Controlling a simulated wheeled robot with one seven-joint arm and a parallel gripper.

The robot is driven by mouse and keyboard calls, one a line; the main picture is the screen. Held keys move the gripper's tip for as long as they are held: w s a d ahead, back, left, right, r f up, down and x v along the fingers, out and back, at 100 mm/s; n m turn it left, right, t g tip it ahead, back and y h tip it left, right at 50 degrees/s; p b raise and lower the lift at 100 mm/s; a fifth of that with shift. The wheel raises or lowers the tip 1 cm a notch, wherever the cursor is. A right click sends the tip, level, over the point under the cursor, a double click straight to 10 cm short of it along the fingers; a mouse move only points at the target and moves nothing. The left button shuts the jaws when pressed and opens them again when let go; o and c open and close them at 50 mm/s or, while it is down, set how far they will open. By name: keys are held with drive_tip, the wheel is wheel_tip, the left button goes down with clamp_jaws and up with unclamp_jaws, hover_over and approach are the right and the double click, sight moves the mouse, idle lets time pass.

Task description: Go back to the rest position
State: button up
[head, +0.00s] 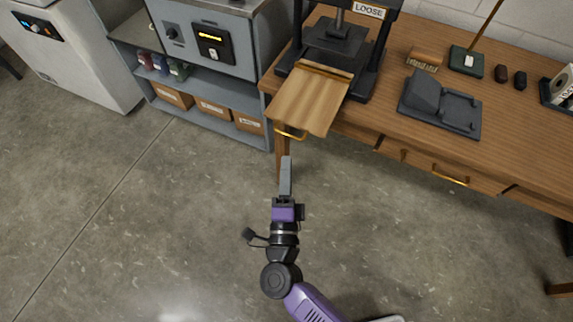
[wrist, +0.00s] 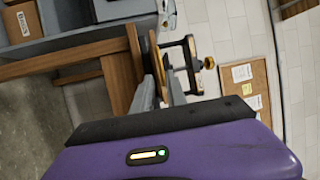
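My gripper (head: 286,162) is stretched out over the floor, just short of the table's front edge. In the head view its fingers line up and look like one grey slab. In the wrist view the two grey fingers (wrist: 160,92) stand apart with a gap between them and nothing held. A wooden board (head: 312,98) with a brass handle (head: 291,133) juts out from the black press (head: 335,45) over the table edge. The handle is a little beyond my fingertips, apart from them in the head view.
The press bears a "LOOSE" sign (head: 368,11). The wooden table (head: 500,150) also holds a dark grey stand (head: 440,105), a brush (head: 424,60) and small dark items. A grey shelf unit (head: 215,85) with boxes stands left of the table. Open concrete floor (head: 130,220) lies left of my arm.

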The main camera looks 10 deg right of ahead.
idle(0.3)
drive_tip(key=s+a+r+n+t+y, duration=0.2)
drive_tip(key=s+r+n+y, duration=0.35)
drive_tip(key=r+n, duration=0.3)
drive_tip(key=s+d+r+n+g, duration=0.1)
drive_tip(key=s+d+n+g, duration=0.1)
drive_tip(key=s+d, duration=0.3)
drive_tip(key=s+d+r+n+g, duration=0.1)
drive_tip(key=s+d+n, duration=0.4)
drive_tip(key=s, duration=0.7)
drive_tip(key=s+d+r+n+g+h+p, duration=0.1)
drive_tip(key=s+d+n+g, duration=0.2)
drive_tip(key=s, duration=0.6)
drive_tip(key=shift+d+r+n, duration=0.2)
drive_tip(key=shift+d+n, duration=0.45)
drive_tip(key=shift+d, duration=0.4)
